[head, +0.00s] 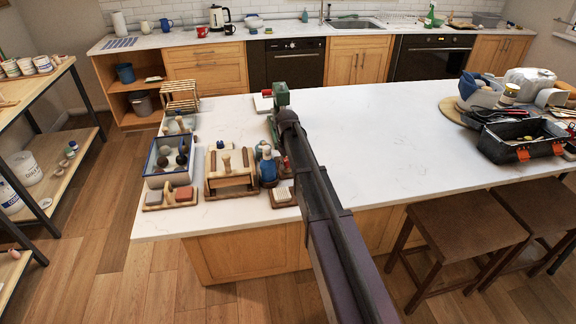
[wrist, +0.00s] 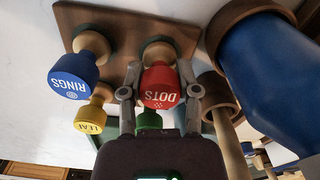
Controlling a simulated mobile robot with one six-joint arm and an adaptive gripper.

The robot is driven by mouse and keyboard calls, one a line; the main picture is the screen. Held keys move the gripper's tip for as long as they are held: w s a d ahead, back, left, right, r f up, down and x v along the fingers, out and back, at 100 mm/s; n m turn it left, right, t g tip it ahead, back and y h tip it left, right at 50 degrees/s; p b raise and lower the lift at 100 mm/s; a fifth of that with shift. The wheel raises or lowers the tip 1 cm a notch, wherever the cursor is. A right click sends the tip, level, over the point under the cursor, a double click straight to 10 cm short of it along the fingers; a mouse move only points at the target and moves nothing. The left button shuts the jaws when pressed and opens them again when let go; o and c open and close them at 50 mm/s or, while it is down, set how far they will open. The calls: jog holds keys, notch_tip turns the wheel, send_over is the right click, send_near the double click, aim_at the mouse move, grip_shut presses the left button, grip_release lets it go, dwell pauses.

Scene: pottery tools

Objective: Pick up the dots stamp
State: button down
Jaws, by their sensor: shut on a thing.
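The dots stamp (wrist: 160,84) has a red head marked "DOTS" and a pale wooden part behind it, in the middle of the wrist view. My gripper (wrist: 159,97) is shut on it, one finger on each side of the red head. The stamp overlaps a brown wooden board (wrist: 118,38) in this view; I cannot tell whether it touches it.
A blue "RINGS" stamp (wrist: 73,74), a yellow "LEAF" stamp (wrist: 91,116) and a partly hidden green stamp (wrist: 149,120) are close by. A large blue cylinder (wrist: 262,75) stands right. The countertop (head: 400,130) is clear in the middle.

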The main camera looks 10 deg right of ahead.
notch_tip(320, 180, up, 10)
jog(key=p, duration=1)
dwell(0.8)
notch_tip(320, 180, down, 4)
jog(key=b, duration=0.3)
jog(key=shift+r, duration=0.2)
jog(key=shift+s, duration=0.1)
